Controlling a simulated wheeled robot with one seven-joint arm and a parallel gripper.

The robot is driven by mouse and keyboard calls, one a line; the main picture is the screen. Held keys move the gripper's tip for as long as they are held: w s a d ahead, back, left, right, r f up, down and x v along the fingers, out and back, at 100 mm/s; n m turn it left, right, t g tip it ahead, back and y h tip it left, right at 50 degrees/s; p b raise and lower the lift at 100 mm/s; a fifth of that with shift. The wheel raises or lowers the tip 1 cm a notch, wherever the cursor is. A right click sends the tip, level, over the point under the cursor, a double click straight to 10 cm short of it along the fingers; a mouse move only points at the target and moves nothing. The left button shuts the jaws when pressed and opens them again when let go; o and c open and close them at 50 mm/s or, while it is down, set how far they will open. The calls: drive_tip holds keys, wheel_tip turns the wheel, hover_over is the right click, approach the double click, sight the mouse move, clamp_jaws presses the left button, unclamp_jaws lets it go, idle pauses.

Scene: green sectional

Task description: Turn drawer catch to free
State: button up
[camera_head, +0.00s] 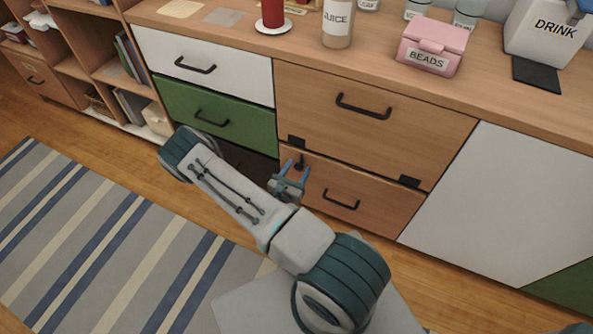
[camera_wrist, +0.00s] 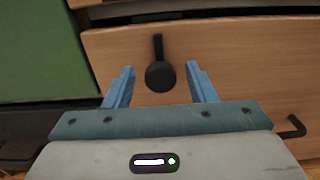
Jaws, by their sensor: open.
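The drawer catch (camera_wrist: 160,74) is a dark round knob with a short bar pointing up, on the wooden front of the lower drawer (camera_wrist: 235,60). In the head view the catch (camera_head: 300,163) shows small at the upper left of that drawer. My gripper (camera_wrist: 160,82) is open, with one blue finger on each side of the catch's round part. I see gaps between both fingers and the catch. In the head view my gripper (camera_head: 291,176) is in front of the drawer's upper left corner.
A dark handle (camera_head: 341,199) sticks out to the right of the catch. Dark hinges (camera_head: 297,142) sit on the edge of the panel above. A green drawer (camera_head: 215,115) is to the left. The countertop holds a pink BEADS box (camera_head: 432,47). The striped rug (camera_head: 90,240) is clear.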

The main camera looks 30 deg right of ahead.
drive_tip(key=c, duration=0.9)
drive_tip(key=shift+c, duration=0.2)
drive_tip(key=shift+n, duration=0.3)
drive_tip(key=n+p, duration=0.1)
drive_tip(key=n, duration=0.2)
drive_tip(key=shift+a, duration=0.1)
drive_tip(key=n+p, duration=0.1)
drive_tip(key=n, duration=0.4)
drive_tip(key=shift+w+f+n, duration=0.1)
drive_tip(key=shift+n, duration=0.3)
drive_tip(key=n, duration=0.4)
drive_tip(key=shift+n+p, duration=0.3)
drive_tip(key=shift+f+n, duration=0.15)
drive_tip(key=shift+n, duration=1.75)
